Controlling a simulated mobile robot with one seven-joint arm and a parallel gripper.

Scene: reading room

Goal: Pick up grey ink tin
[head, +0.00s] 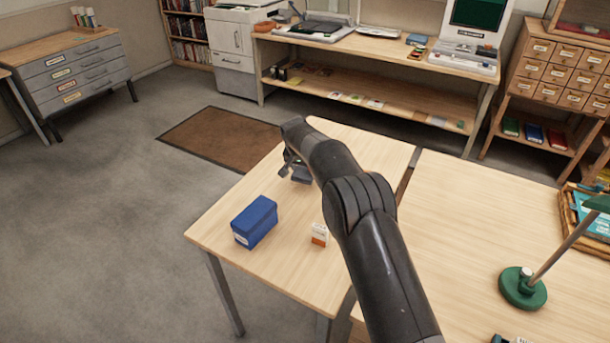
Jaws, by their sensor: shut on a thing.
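My gripper (288,169) is at the far end of my black arm, low over the small wooden table in the head view. It is shut on a small grey thing, the grey ink tin (301,175), which shows only partly beside the fingers and under the arm. The arm hides the rest of it. I cannot tell whether the tin touches the table top.
A blue box (254,221) and a small white-and-orange carton (320,235) stand on the small table (215,222). A larger table (450,220) adjoins on the right, with a green lamp (523,287). A brown mat (222,138) lies on the floor behind.

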